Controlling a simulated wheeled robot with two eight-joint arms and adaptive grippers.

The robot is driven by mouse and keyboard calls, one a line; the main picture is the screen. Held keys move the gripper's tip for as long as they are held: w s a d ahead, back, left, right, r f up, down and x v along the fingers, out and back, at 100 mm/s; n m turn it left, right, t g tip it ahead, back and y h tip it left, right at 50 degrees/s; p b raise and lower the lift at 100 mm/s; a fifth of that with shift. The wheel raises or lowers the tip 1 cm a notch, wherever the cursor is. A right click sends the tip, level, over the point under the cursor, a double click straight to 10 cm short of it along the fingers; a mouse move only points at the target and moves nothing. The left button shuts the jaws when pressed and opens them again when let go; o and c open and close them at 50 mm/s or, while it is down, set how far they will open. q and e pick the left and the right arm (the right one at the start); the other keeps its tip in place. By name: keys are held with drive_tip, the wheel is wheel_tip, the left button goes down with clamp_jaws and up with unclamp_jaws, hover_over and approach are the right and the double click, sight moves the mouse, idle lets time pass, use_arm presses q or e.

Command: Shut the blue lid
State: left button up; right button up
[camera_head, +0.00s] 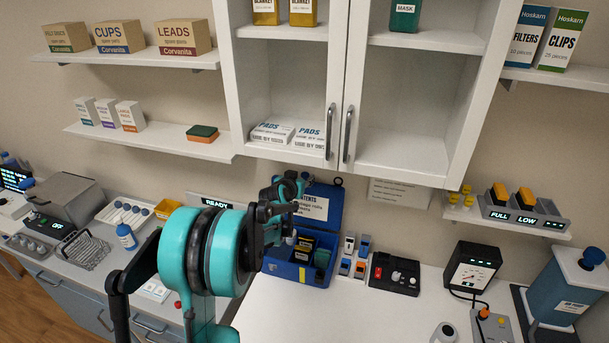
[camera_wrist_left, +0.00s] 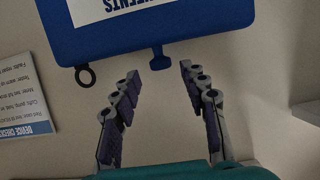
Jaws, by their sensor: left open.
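The blue lid (camera_head: 335,204) stands open and upright at the back of a blue box (camera_head: 283,270), with a white contents label on its inner face. The box holds several packets and small items. My left gripper (camera_head: 284,196) is in front of the lid's left part and hides some of it. In the left wrist view the lid (camera_wrist_left: 205,28) fills the top, with a small tab and a ring at its edge. My open left gripper (camera_wrist_left: 158,72) points at that edge, fingers spread to either side of the tab, with nothing between them. My right gripper is not in view.
A gauge box (camera_head: 470,268) is farther right. White cabinets (camera_head: 407,110) hang above. The counter (camera_head: 345,315) in front of the box is mostly clear.

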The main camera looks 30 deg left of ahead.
sight(304, 175)
use_arm(q)
drive_tip(key=x, duration=0.2)
drive_tip(key=shift+w+a+f, duration=0.15)
drive_tip(key=shift+w+a, duration=0.1)
drive_tip(key=shift+w, duration=0.25)
clamp_jaws()
